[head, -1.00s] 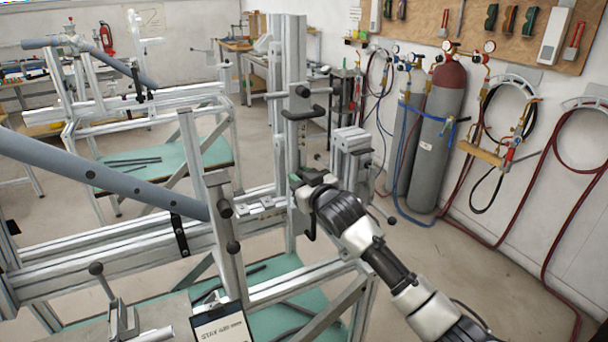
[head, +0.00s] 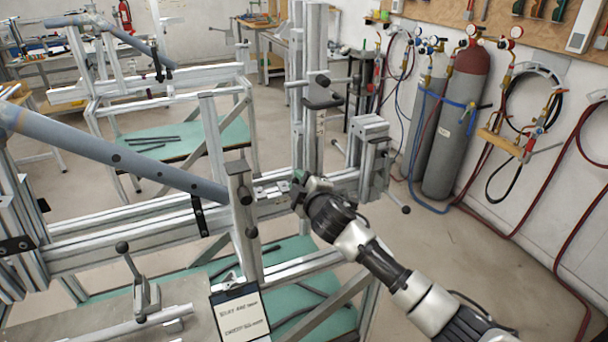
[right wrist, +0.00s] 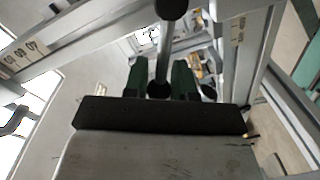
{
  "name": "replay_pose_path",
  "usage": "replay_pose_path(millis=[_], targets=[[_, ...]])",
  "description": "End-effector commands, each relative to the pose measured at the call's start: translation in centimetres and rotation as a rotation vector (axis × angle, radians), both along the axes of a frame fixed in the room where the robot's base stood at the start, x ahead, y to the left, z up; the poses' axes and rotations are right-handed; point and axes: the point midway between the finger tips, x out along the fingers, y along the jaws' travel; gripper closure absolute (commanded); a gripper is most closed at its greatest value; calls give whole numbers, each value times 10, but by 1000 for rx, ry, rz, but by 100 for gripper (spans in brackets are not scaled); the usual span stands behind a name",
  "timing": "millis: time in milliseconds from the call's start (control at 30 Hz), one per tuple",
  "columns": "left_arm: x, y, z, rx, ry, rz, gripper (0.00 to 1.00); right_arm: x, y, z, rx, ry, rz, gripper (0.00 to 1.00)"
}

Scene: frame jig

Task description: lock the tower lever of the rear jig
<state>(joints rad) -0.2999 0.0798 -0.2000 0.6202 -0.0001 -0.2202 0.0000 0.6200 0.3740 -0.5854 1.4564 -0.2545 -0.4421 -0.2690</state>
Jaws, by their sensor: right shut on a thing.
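The rear jig's aluminium tower (head: 298,70) stands upright at the centre of the head view, with dark clamp parts and a black handle (head: 322,101) on its front. My right gripper (head: 299,182) is low in front of the tower. In the right wrist view its two green fingers (right wrist: 160,78) are on either side of a thin grey lever rod (right wrist: 163,55), shut on it. A dark round knob (right wrist: 171,8) shows at the top of that view. In the head view my gripper hides most of this lever. My left gripper is not in view.
A blue-grey tube (head: 110,155) slants across the frame on the left. A smaller block post (head: 370,150) with a handle stands right of the tower. A clipboard (head: 240,312) hangs in front.

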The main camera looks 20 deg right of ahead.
Motion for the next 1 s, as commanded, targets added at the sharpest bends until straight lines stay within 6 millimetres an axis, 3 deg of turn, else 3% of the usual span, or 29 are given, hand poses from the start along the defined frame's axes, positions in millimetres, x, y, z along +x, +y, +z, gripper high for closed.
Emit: replay_pose_path(millis=[500, 1000], targets=[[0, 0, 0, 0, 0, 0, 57, -1, 7, -25, -378, -51, 1, 100], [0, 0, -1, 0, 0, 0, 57, -1, 7, -31, -475, -64, 0, 100]])
